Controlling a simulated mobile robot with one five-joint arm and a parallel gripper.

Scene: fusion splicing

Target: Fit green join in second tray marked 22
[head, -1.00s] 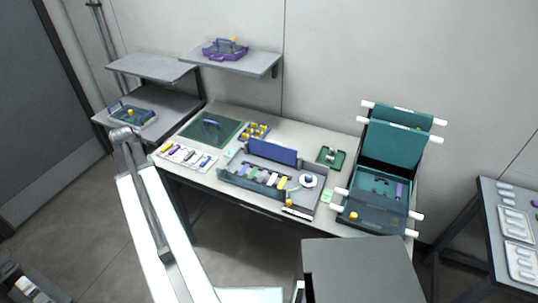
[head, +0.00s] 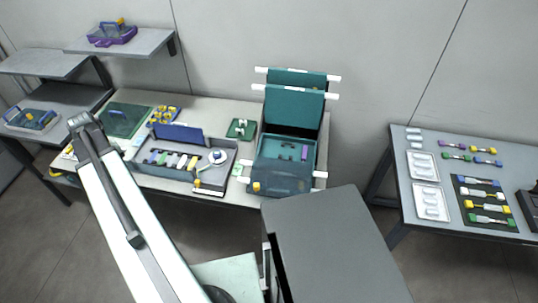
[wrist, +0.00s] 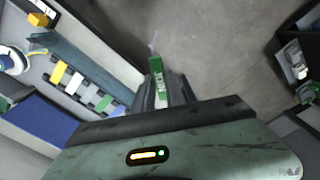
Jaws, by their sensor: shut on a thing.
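In the wrist view, my gripper (wrist: 160,92) is shut on a green join (wrist: 157,68), which has a pale marking and a clear thin end pointing away. In the head view my gripper and the join are hidden. The teal tray stack stands on the bench in the head view. Two teal trays are tilted up at its back, the front one (head: 291,106) and the rear one (head: 297,77). A lower open tray (head: 285,172) holds a purple piece and has a yellow knob at its front. No number 22 is readable.
A grey work tray (head: 222,178) with coloured pieces and a blue flap (head: 178,133) is left of the stack. A small green holder (head: 241,129) lies between them. A right-hand table (head: 398,187) carries white trays and several coloured joins. Open floor lies between the tables.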

